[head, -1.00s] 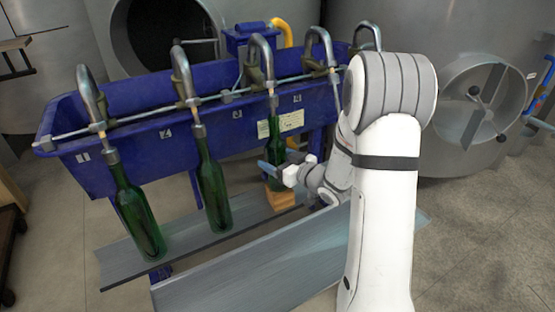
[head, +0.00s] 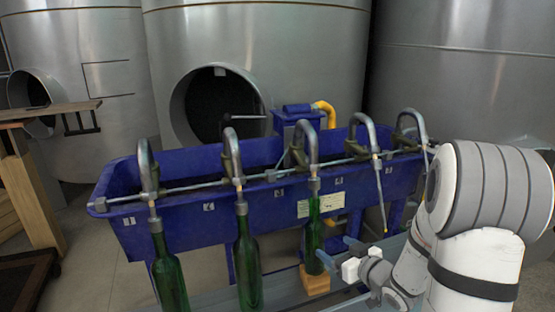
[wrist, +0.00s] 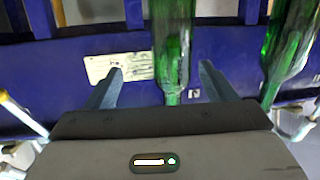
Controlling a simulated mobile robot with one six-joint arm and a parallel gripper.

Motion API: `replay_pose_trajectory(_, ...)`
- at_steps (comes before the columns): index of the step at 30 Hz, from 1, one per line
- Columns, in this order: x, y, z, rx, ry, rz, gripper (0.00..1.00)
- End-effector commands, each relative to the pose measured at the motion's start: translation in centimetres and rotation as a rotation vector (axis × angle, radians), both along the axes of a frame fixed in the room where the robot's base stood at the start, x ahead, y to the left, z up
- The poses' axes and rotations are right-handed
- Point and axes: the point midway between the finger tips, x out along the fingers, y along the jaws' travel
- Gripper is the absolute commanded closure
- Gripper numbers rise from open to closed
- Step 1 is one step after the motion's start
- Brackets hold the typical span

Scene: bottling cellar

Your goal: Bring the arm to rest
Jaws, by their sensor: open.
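My gripper (head: 338,252) is low at the right of the filler, just right of the third green bottle (head: 314,235). That bottle stands upright on a wooden block (head: 314,281) with its neck at a filling spout. In the wrist view, which looks upside down, the two fingers (wrist: 157,78) are spread wide. The bottle (wrist: 172,40) shows in the gap between them, with no finger seen touching it. How far it stands from the fingertips I cannot tell.
Two more green bottles, the left one (head: 169,278) and the middle one (head: 248,265), hang at spouts of the blue filling trough (head: 200,217). Two spouts at the right have no bottle. Steel tanks (head: 270,40) stand behind. A wooden stand (head: 32,190) is at the left.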

Motion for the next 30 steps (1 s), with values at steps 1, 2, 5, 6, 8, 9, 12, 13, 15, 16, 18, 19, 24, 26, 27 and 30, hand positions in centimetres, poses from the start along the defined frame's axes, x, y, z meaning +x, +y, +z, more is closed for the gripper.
replay_pose_trajectory(1, 0.2, -0.3, 2.1, -0.056, 0.023, -0.043, 0.23)
replay_pose_trajectory(2, 0.3, -0.5, 2.7, -0.089, 0.044, -0.075, 0.23)
replay_pose_trajectory(5, -0.1, -1.7, 5.0, -0.188, 0.128, -0.19, 0.23)
replay_pose_trajectory(6, -0.5, -2.1, 5.9, -0.219, 0.166, -0.234, 0.23)
replay_pose_trajectory(8, -1.4, -2.7, 7.2, -0.259, 0.227, -0.297, 0.23)
replay_pose_trajectory(9, -2.2, -3.0, 8.1, -0.279, 0.269, -0.337, 0.23)
replay_pose_trajectory(12, -4.6, -3.4, 10.2, -0.314, 0.384, -0.424, 0.23)
replay_pose_trajectory(13, -5.5, -3.4, 10.8, -0.321, 0.42, -0.445, 0.23)
replay_pose_trajectory(15, -7.8, -3.2, 12.2, -0.329, 0.51, -0.49, 0.23)
replay_pose_trajectory(16, -8.9, -2.9, 12.7, -0.329, 0.551, -0.501, 0.23)
replay_pose_trajectory(18, -11.6, -2.2, 14.0, -0.324, 0.648, -0.521, 0.23)
replay_pose_trajectory(19, -12.9, -1.8, 14.5, -0.32, 0.691, -0.526, 0.23)
replay_pose_trajectory(24, -19.6, 1.0, 17.0, -0.282, 0.914, -0.507, 0.23)
replay_pose_trajectory(26, -21.5, 1.9, 17.6, -0.272, 0.976, -0.488, 0.23)
replay_pose_trajectory(27, -22.6, 2.5, 17.9, -0.264, 1.011, -0.476, 0.23)
replay_pose_trajectory(30, -24.6, 3.5, 18.4, -0.254, 1.072, -0.449, 0.23)
